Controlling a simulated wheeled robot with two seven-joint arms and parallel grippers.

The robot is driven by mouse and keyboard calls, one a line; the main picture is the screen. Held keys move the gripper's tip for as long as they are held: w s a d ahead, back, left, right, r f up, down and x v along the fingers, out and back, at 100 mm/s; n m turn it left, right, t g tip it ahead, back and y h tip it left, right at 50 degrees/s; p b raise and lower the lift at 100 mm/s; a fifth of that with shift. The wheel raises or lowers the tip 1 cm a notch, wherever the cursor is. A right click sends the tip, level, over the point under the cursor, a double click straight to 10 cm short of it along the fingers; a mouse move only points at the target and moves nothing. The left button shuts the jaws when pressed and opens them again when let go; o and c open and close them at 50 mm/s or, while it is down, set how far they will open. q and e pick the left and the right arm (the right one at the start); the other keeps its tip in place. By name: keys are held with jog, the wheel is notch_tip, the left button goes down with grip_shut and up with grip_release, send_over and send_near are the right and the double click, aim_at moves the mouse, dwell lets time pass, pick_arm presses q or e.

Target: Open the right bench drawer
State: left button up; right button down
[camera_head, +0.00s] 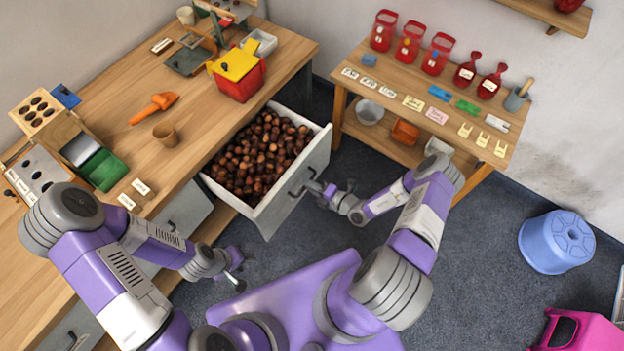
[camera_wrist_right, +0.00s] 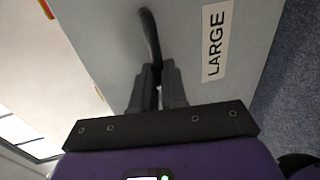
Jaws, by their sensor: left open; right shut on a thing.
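The right bench drawer (camera_head: 322,150) is pulled out from the wooden bench and is full of brown chestnuts (camera_head: 262,150). Its grey front carries a dark handle (camera_head: 301,184) and, in the right wrist view, a label reading LARGE (camera_wrist_right: 216,40). My right gripper (camera_head: 317,187) is at the drawer front; in the right wrist view its fingers (camera_wrist_right: 158,85) are shut on the dark handle (camera_wrist_right: 150,38). My left gripper (camera_head: 236,271) is open and empty, low beside the bench, left of the drawer.
The wooden bench (camera_head: 215,108) holds a red bin with a yellow scoop-like part (camera_head: 238,75), an orange scoop (camera_head: 154,106) and a brown cup (camera_head: 166,133). A second table (camera_head: 455,95) with red jars stands right. A blue upturned tub (camera_head: 556,242) and a pink object (camera_head: 578,332) are on the floor.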

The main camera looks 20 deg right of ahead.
jog(key=shift+s, duration=0.1)
jog(key=c, duration=1.2)
grip_release()
jog(key=shift+d, duration=0.1)
jog(key=p+v, duration=0.1)
jog(key=v, duration=0.6)
jog(key=shift+s+d, duration=0.15)
jog(key=shift+s, duration=0.1)
